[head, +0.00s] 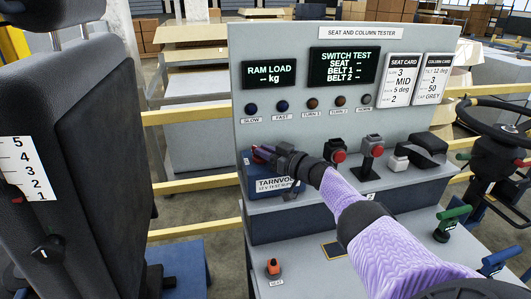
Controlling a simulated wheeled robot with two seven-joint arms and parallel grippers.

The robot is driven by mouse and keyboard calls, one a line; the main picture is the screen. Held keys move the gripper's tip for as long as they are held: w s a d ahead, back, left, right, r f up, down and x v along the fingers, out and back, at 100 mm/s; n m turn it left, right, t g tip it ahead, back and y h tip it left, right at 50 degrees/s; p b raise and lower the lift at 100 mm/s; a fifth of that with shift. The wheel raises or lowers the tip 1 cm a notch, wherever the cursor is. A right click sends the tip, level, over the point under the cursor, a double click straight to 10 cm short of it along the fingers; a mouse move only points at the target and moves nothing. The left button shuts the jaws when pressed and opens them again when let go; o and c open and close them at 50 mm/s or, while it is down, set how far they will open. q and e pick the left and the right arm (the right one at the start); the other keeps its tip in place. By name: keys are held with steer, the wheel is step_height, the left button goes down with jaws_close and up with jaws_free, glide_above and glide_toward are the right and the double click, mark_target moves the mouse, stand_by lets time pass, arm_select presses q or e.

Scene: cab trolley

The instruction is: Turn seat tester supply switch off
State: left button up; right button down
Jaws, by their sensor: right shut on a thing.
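The seat and column tester is a grey panel (290,125) on a trolley. A dark blue supply box (247,187), labelled TARNVOLT, stands on its shelf at the left. My right gripper (265,153) reaches in from the lower right and is at the top of this box. Its jaws are shut on a small part there, seemingly the supply switch, mostly hidden by the fingers. The switch's position cannot be read. The RAM LOAD display (270,75) and the SWITCH TEST display (344,67) are lit and show dashes. My left gripper is not in view.
Two red-topped controls (373,152) stand on the shelf right of my gripper. An orange-topped control (273,267) is on the lower deck. A black seat (85,130) fills the left side; a steering wheel (498,115) stands at right. Yellow rails run behind.

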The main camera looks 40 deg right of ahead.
steer(key=c, duration=0.6)
jaws_free()
steer(key=shift+s+r+p, duration=0.1)
steer(key=shift+s+p, duration=0.1)
steer(key=shift+p, duration=0.2)
steer(key=s+p, duration=0.2)
steer(key=s, duration=0.1)
steer(key=s+p, duration=0.1)
steer(key=p, duration=0.1)
steer(key=shift+s+d+r, duration=0.2)
steer(key=shift+s+d, duration=0.1)
steer(key=shift+d, duration=0.1)
steer(key=s, duration=0.1)
steer(key=s+p, duration=0.1)
steer(key=s, duration=0.2)
steer(key=shift+s+d+f+p, duration=0.3)
steer(key=shift+s+d+p, duration=0.05)
steer(key=shift+s+d, duration=0.05)
